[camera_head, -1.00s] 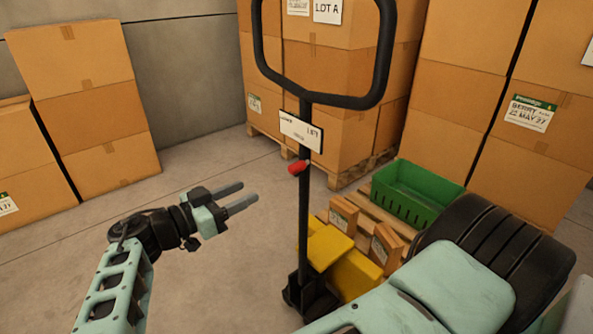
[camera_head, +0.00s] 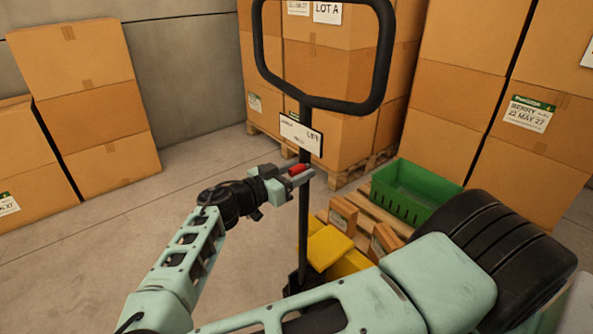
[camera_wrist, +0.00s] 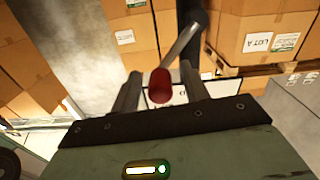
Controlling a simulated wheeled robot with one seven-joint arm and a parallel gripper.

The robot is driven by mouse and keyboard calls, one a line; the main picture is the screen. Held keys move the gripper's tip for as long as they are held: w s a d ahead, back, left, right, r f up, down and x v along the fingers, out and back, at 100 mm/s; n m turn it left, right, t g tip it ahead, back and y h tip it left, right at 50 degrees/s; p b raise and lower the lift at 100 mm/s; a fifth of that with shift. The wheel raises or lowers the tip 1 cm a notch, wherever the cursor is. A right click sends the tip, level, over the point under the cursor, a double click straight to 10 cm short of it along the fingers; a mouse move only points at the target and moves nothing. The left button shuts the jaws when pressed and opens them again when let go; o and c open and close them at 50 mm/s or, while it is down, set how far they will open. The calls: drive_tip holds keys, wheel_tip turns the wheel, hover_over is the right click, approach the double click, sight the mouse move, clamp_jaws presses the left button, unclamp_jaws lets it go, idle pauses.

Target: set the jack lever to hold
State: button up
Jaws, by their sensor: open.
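The pallet jack's upright black handle (camera_head: 304,225) stands in the middle of the head view, with a loop grip at the top. A small lever with a red knob (camera_head: 298,169) sticks out from it, just below a white label plate (camera_head: 301,134) whose small words I cannot fully read. My gripper (camera_head: 297,174) is at the knob, its fingers pointing right toward the handle. In the wrist view the red knob (camera_wrist: 160,86) shows between the two open fingers (camera_wrist: 160,92), its grey lever arm running up to the right. I cannot tell whether a finger touches it.
The jack's yellow body (camera_head: 330,248) and a pallet with a green crate (camera_head: 403,194) and small boxes lie right of the handle. Stacked cartons (camera_head: 455,112) stand behind and at the left (camera_head: 85,105). Bare floor (camera_head: 150,215) is open left of the handle.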

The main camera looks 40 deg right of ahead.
clamp_jaws()
